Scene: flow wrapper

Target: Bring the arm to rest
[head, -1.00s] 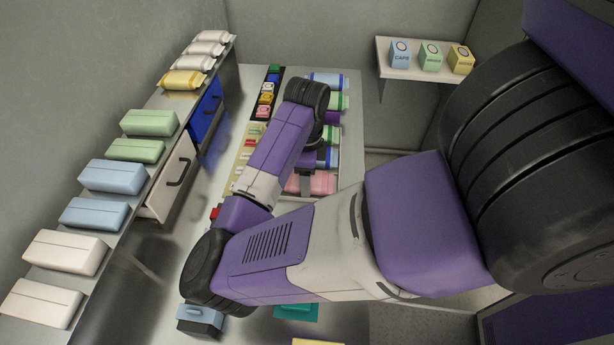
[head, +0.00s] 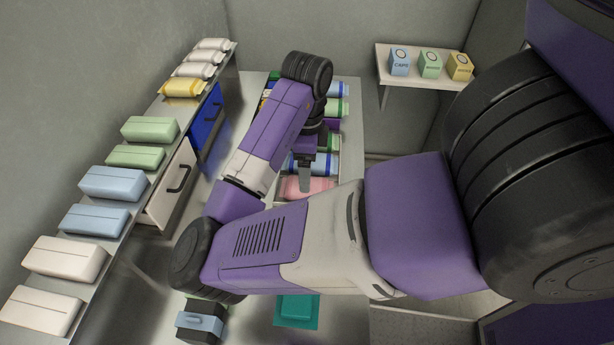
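My arm stretches in the head view from the right edge across the middle, bends at a black elbow joint on the left, and runs back up to a black wrist joint. My gripper (head: 305,176) points down below that wrist, over the rows of coloured packs. One grey finger shows edge-on, so whether the gripper is open or shut cannot be told. No object shows held in it. A pink pack (head: 307,188) lies just beneath or behind the fingertip; contact cannot be told.
A long shelf (head: 118,203) on the left carries several wrapped packs above a white drawer (head: 172,185) and a blue drawer (head: 206,120). A wall shelf (head: 420,77) holds three small boxes. A teal tray (head: 297,311) and a blue-and-black device (head: 200,322) stand near the front.

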